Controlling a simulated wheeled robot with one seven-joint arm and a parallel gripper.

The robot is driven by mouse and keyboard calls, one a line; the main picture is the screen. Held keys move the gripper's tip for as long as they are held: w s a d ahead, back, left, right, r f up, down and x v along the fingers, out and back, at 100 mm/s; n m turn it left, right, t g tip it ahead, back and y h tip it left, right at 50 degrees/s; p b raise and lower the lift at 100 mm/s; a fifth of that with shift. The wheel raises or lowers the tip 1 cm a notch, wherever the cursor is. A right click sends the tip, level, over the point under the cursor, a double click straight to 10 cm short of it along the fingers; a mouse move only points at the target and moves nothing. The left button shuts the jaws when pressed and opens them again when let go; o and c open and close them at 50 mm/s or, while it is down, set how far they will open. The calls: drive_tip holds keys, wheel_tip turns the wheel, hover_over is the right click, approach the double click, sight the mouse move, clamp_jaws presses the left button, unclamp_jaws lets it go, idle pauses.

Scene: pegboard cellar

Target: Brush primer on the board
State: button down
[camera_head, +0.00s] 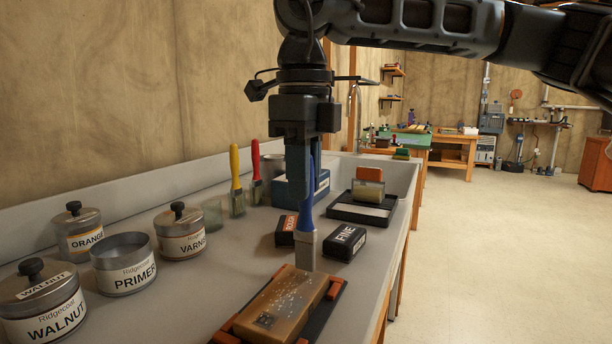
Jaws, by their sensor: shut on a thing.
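My gripper (299,160) points down over the bench and is shut on the handle of a blue brush (306,205). The brush hangs upright, its pale lower end just above or at the far end of the board; I cannot tell whether they touch. The board (283,303) is brown wood with scattered white specks and a small dark square mark near its close end. It lies between orange-red blocks on a dark base. The primer tin (123,277), labelled PRIMER, stands open at the left, grey inside.
Lidded tins WALNUT (45,312), ORANGE (80,237) and VARNISH (182,240) surround the primer. Yellow (235,168) and red (256,160) brushes stand in jars behind. A FINE block (345,243), a second dark block (286,229) and a black tray (345,211) lie beyond the board.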

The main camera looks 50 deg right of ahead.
drive_tip(key=shift+f, duration=0.3)
drive_tip(key=shift+a, duration=0.15)
idle(0.3)
